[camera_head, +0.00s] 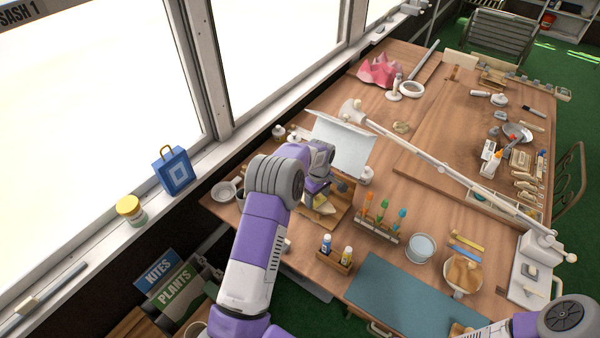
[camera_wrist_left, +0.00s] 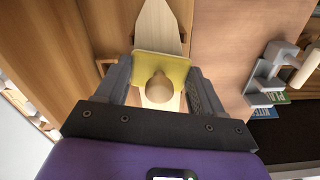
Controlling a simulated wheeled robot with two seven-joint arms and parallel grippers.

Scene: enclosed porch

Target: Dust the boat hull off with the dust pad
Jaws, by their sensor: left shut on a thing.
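My left gripper (camera_head: 318,190) is over the wooden stand (camera_head: 338,217) near the window side of the table. In the left wrist view, the gripper (camera_wrist_left: 160,80) is shut on the dust pad (camera_wrist_left: 174,67), a yellow pad with a round wooden knob (camera_wrist_left: 158,88) between the fingers. The boat hull (camera_wrist_left: 155,25), pale wood with a pointed end, lies beneath and beyond the pad; the pad covers its middle. Whether the pad touches the hull is hard to tell. In the head view the hull (camera_head: 325,206) is partly hidden by my gripper. My right gripper is out of view.
A tool rack (camera_head: 378,230) and a small bottle holder (camera_head: 333,258) stand close to the right and front. A white lamp arm (camera_head: 420,155) crosses the table behind. The window sill is left.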

